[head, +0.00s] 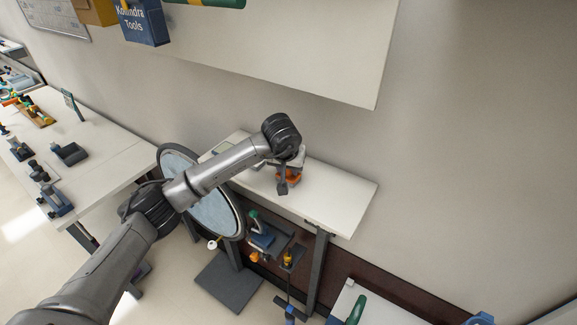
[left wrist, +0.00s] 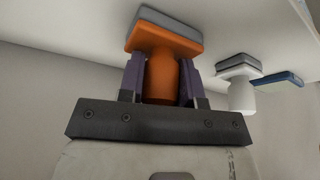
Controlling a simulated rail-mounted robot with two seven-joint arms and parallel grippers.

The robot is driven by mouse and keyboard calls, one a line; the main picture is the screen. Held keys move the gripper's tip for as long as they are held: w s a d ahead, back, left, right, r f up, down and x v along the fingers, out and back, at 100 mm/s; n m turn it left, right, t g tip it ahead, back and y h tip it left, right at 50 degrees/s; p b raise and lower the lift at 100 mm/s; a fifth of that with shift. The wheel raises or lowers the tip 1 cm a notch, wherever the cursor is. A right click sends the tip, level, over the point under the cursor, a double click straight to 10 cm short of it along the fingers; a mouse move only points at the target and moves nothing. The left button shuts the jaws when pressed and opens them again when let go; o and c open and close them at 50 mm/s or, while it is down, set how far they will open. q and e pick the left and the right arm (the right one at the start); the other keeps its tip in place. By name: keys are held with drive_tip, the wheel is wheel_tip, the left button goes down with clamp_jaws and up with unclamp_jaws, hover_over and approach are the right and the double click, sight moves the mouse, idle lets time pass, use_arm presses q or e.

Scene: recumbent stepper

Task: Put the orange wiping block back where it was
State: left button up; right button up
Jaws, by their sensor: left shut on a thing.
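The orange wiping block (left wrist: 165,46) has a grey pad on its wide end and a rounded orange handle. In the left wrist view the two dark fingers of my left gripper (left wrist: 162,82) are shut on its handle from both sides. In the head view the left gripper (head: 284,185) is over the small white table (head: 335,195), and the orange block (head: 292,176) shows partly behind it. The pad faces the white surface; I cannot tell whether it touches. My right gripper is in neither view.
A round mirror-like disc (head: 220,212) stands left of the table. The table's right end is clear.

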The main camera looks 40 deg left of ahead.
use_arm(q)
drive_tip(key=shift+f, duration=0.1)
drive_tip(key=o, duration=0.4)
drive_tip(key=shift+f, duration=0.1)
drive_tip(key=o, duration=0.5)
drive_tip(key=shift+c, duration=0.2)
drive_tip(key=shift+r, duration=0.35)
drive_tip(key=b+v, duration=0.1)
drive_tip(key=v, duration=1)
drive_tip(key=shift+r, duration=0.3)
